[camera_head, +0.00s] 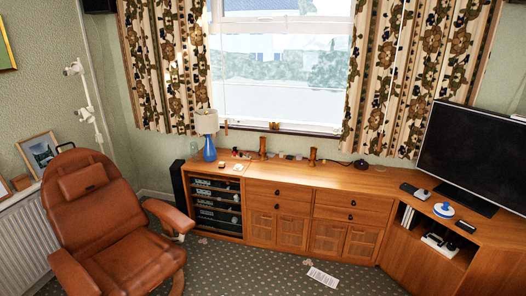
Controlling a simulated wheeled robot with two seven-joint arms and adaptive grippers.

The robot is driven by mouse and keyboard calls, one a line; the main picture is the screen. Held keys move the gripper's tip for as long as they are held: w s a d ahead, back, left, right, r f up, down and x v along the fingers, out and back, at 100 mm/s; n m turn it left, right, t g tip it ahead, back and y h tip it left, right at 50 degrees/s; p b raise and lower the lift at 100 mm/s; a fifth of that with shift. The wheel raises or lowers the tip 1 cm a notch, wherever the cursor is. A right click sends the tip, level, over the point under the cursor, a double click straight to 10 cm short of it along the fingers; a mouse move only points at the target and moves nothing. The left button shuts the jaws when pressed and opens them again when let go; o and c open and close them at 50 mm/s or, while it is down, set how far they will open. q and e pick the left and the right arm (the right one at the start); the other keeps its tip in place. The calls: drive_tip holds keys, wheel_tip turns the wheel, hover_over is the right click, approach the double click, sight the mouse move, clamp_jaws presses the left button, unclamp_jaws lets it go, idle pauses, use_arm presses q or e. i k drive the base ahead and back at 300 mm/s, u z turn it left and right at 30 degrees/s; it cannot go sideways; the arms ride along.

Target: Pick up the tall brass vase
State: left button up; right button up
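Two small upright brown-gold objects stand on the long wooden cabinet (335,179) below the window. One (262,147) is near the middle of the window, and the other (312,156) is further right. Either could be the tall brass vase; they are too small for me to tell which. Both stand upright toward the back of the cabinet top. Neither of my grippers is in view.
A blue lamp (209,149) stands at the cabinet's left end. A brown leather armchair (100,220) fills the left foreground. A television (472,150) stands at the right. The patterned carpet (245,262) is open before the cabinet, with a paper (322,277) on it.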

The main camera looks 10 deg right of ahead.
sight(262, 140)
drive_tip(key=z, duration=0.15)
drive_tip(key=k, duration=0.4)
drive_tip(key=z, duration=0.8)
drive_tip(key=i, duration=1.9)
drive_tip(key=u, duration=0.8)
drive_tip(key=i, duration=2.1)
drive_tip(key=u, duration=0.65)
